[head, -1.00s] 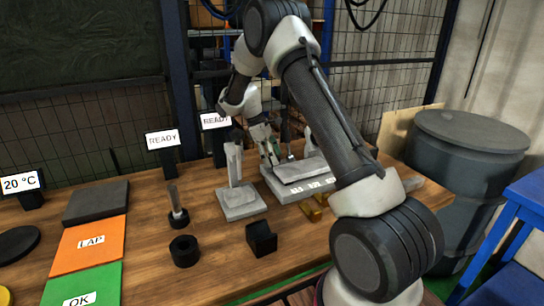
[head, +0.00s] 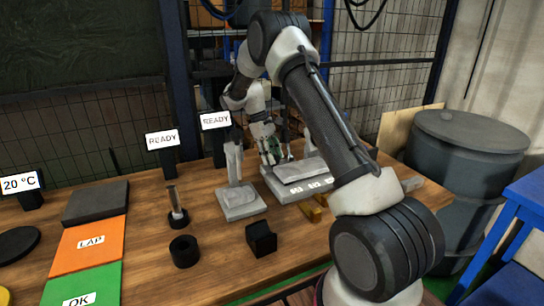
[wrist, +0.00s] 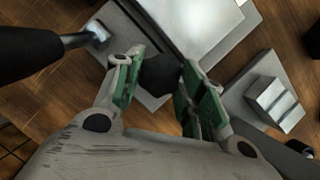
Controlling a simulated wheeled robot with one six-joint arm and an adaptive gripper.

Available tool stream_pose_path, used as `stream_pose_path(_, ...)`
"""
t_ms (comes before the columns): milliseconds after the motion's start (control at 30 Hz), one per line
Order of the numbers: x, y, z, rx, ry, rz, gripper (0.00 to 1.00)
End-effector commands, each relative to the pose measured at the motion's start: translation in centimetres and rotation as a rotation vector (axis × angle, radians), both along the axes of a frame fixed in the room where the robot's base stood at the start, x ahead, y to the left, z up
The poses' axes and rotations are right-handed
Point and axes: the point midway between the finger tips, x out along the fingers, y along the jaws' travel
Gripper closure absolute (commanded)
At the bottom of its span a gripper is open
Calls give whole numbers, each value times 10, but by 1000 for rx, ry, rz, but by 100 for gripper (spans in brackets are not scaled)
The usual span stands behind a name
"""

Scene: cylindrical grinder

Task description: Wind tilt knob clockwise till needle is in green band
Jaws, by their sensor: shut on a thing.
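In the wrist view a dark faceted knob (wrist: 162,74) sits between the green-padded fingers of my gripper (wrist: 163,82), which is shut on it. The knob is at the edge of a grey machine block (wrist: 190,25). In the head view my gripper (head: 270,152) points down at the back end of the grey labelled machine base (head: 298,188). The knob is hidden there by my gripper and arm. I cannot make out a needle or a green band in either view.
A grey stand (head: 240,205) with an upright post is left of the base. A black ring (head: 184,251), a black block (head: 261,239) and a rod in a holder (head: 178,217) stand in front. READY signs (head: 215,120) stand behind. A dark drum (head: 465,170) is at the right.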

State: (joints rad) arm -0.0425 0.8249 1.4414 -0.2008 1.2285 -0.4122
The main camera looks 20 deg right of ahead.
Motion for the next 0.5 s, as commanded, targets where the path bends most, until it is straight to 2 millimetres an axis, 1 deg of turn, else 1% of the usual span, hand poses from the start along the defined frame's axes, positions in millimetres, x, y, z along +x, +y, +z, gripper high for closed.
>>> stream_pose_path(33,0,0,1,0,-1,1,58)
stream_pose_path(133,0,0,0,0,-1,1,40)
stream_pose_path(167,0,0,0,0,-1,1,38)
stream_pose_path(500,1,1,3,0,-1,3,38)
